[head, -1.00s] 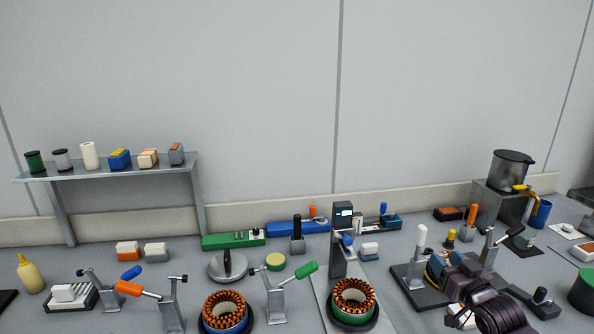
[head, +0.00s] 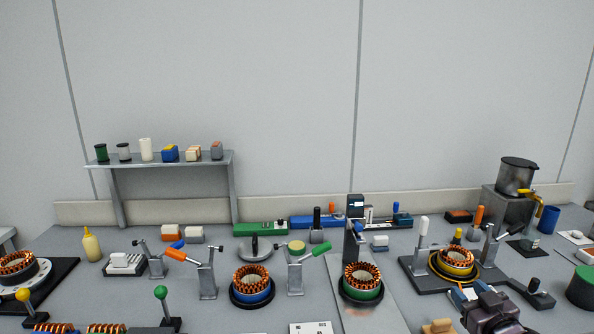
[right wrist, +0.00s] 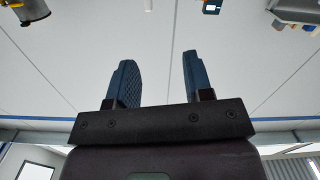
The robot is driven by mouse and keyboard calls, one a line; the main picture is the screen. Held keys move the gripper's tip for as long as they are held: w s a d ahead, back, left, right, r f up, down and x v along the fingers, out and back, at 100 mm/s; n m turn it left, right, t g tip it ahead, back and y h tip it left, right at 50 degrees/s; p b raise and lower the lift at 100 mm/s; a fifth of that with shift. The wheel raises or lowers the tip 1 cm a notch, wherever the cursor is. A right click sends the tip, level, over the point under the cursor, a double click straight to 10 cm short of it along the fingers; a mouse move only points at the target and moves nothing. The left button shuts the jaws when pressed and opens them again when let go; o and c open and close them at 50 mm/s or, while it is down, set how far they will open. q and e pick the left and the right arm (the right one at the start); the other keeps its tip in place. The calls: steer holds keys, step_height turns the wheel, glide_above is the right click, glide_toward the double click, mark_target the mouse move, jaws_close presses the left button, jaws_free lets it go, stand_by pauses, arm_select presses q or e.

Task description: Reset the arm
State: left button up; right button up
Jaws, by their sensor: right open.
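My right gripper (head: 468,294) is at the lower right of the head view, near the front of the bench and in front of the stator with the yellow ring (head: 456,262). In the right wrist view its two blue fingers (right wrist: 156,80) stand apart with nothing between them, so it is open and empty. My left gripper is not in view. A stator with a blue ring (head: 252,288) and one with a green ring (head: 361,283) stand on the bench to the left of my right arm.
Toggle clamps with an orange handle (head: 176,255) and a green handle (head: 320,249) stand around the blue-ringed stator. A metal shelf (head: 160,159) holds spools and small boxes. A metal pot (head: 517,176) stands at the back right. Another stator (head: 16,265) sits at far left.

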steer(key=s+a+f+m+g+h, duration=0.1)
steer(key=s+a+f, duration=0.4)
steer(key=s+f, duration=0.5)
steer(key=s+a+f+m+g, duration=0.1)
steer(key=s+a+f+g, duration=0.3)
steer(key=s+f, duration=0.7)
steer(key=s+a, duration=0.1)
steer(key=s, duration=0.4)
steer(key=shift+s+f+g+h, duration=0.15)
steer(key=shift+s+g+h, duration=0.15)
steer(key=shift+h, duration=0.1)
steer(key=shift+c, duration=0.4)
steer(key=shift+d, duration=0.1)
